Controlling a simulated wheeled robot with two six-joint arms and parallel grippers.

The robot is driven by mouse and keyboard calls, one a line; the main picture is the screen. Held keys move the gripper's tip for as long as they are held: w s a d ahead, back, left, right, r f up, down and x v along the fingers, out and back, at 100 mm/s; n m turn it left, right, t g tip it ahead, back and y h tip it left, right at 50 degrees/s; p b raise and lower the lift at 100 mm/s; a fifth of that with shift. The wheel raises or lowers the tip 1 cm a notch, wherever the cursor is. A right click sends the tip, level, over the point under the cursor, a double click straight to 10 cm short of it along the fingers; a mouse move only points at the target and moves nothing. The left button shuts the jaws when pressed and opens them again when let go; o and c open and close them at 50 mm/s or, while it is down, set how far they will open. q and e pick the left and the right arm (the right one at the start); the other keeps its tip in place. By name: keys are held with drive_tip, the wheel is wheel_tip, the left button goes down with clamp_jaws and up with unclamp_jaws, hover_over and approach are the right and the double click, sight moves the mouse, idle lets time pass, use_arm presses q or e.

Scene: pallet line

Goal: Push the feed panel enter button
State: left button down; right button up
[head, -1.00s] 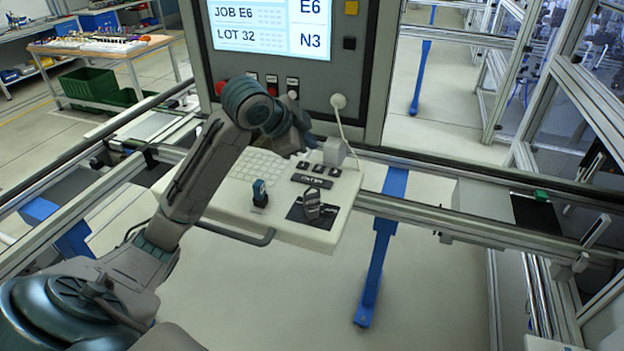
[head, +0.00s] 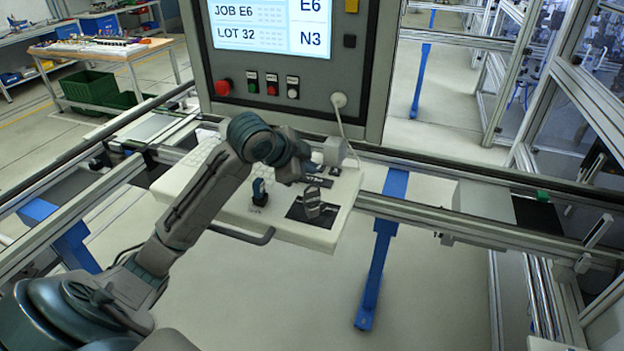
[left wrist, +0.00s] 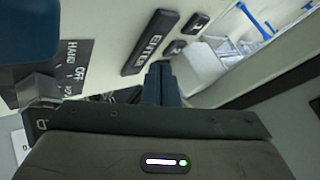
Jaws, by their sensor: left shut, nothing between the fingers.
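The feed panel (head: 225,205) is a pale slanted console below the screen. Its enter button, a black bar lettered ENTER (left wrist: 150,42), lies in the upper middle of the left wrist view. In the head view the enter bar (head: 317,181) is partly hidden by my left gripper (head: 303,172). That gripper is shut and empty, with its fingers pointing at the panel. In the left wrist view the fingertips (left wrist: 160,72) show close to the bar's lower end. I cannot tell whether they touch it. My right gripper is not in view.
Small black keys (left wrist: 175,47) sit beside the enter bar. A grey box (head: 334,151) stands behind them. A red stop button (head: 223,87) is on the cabinet behind.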

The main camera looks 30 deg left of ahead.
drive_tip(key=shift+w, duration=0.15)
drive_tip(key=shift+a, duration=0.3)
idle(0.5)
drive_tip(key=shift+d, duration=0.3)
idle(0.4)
use_arm(q)
drive_tip(key=shift+f, duration=0.15)
drive_tip(key=shift+f, duration=0.25)
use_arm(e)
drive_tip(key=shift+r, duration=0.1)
